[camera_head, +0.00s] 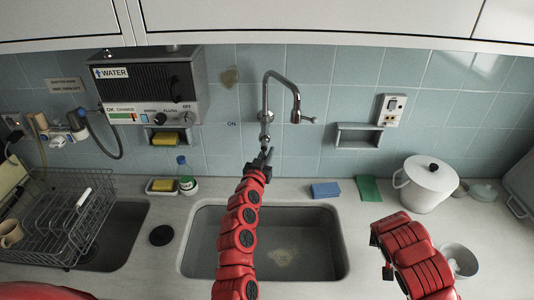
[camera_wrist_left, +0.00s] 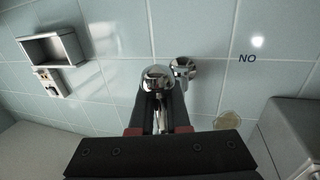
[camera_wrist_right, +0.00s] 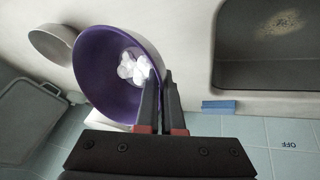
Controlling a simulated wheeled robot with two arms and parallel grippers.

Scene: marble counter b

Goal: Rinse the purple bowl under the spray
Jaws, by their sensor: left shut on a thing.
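The purple bowl (camera_wrist_right: 90,92), pale outside, shows in the right wrist view with small white lumps (camera_wrist_right: 134,66) inside. My right gripper (camera_wrist_right: 160,80) is shut on its rim, one finger inside and one outside. My left gripper (camera_head: 264,157) reaches over the sink to the chrome tap (camera_head: 283,77) on the tiled wall. In the left wrist view my left gripper (camera_wrist_left: 158,100) is shut on a round chrome tap knob (camera_wrist_left: 158,77). No water is visible.
The sink (camera_head: 190,243) has a yellowish stain (camera_head: 282,257) on its floor. A pale bowl (camera_head: 461,256), a white pot (camera_head: 427,186), a blue sponge (camera_head: 326,190) and a green pad (camera_head: 369,188) stand right. A dish rack (camera_head: 60,225) and a water heater box (camera_head: 150,85) are left.

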